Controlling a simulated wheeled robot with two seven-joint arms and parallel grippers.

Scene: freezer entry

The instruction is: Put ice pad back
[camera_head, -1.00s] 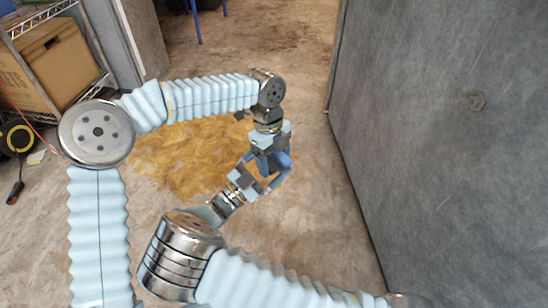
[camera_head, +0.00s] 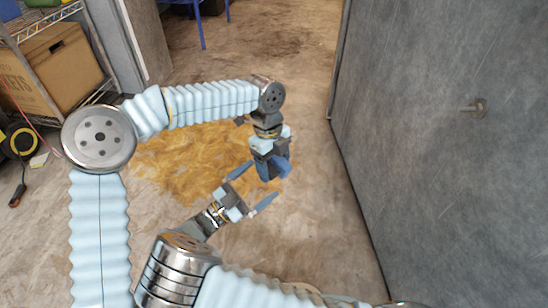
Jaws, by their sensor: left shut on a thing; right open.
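My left gripper (camera_head: 270,158) hangs at the end of the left arm near the middle of the head view and points down. It is shut on a small dark blue object (camera_head: 278,168), which seems to be the ice pad; the jaws and its small size hide much of its shape. My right gripper (camera_head: 256,187) is just below and left of it, open and empty, its two fingers spread towards the blue object. I see a gap between the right gripper's palm and the blue object.
A wire shelf with a cardboard box (camera_head: 52,70) stands at left. A yellow-brown stain (camera_head: 185,160) marks the floor. Blue legs (camera_head: 202,28) show at the back. The middle floor is open.

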